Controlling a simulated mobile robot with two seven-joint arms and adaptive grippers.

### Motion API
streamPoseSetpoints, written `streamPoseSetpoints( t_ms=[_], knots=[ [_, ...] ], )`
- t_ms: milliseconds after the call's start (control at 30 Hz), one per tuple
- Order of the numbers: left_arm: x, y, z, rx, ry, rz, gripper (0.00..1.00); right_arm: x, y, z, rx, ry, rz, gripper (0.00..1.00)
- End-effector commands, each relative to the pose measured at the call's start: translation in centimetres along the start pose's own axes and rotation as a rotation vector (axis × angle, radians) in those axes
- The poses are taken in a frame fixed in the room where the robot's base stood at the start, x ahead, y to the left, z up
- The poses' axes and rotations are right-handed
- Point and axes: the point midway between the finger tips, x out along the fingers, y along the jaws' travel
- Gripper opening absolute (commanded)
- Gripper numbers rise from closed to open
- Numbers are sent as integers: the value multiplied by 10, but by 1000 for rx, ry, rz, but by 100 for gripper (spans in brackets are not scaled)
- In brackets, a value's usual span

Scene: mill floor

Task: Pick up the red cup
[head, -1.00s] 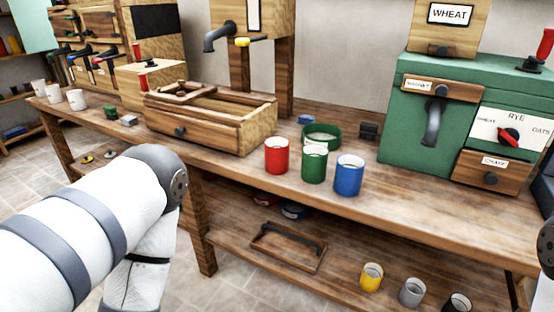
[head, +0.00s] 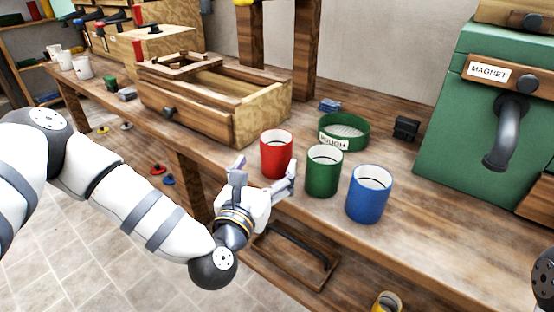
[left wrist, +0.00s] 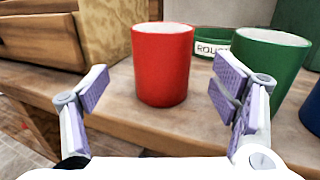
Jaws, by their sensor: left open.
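The red cup (head: 276,155) stands upright near the front edge of the wooden bench, just left of a green cup. In the left wrist view the red cup (left wrist: 162,64) is ahead of my fingers, between their lines and a little left of centre. My left gripper (head: 265,176) is open and empty, at the bench's front edge just short of the red cup. Its fingers (left wrist: 165,92) are spread, with the right one close to the green cup (left wrist: 268,62). I cannot tell whether that finger touches it. My right gripper is not in view.
The green cup (head: 323,171) and a blue cup (head: 369,194) stand right of the red cup. A green-rimmed sieve (head: 344,131) is behind them. A wooden drawer box (head: 215,105) stands to the left. A green machine (head: 455,120) stands at the right. A handled wooden frame (head: 300,262) lies below.

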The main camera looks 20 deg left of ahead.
Motion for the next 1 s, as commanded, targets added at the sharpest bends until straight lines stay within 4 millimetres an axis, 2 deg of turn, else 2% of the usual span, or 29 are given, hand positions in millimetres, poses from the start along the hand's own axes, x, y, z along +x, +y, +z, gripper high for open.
streamPoseSetpoints(
  t_ms=[267, 400, 633, 667, 900, 1000],
  knots=[
    [44, -2, 6, 4, -2, -2, 80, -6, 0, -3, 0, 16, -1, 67],
    [64, -2, 3, 3, 4, -3, 80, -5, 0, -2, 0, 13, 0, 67],
    [66, -2, 2, 2, 5, -3, 80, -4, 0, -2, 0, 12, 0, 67],
    [66, -2, 2, 2, 5, -3, 76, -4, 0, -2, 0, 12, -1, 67],
    [66, -2, 2, 3, 5, -3, 21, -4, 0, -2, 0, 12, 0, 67],
    [66, -2, 3, 3, 4, -3, 22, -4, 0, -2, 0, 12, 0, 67]
  ],
)
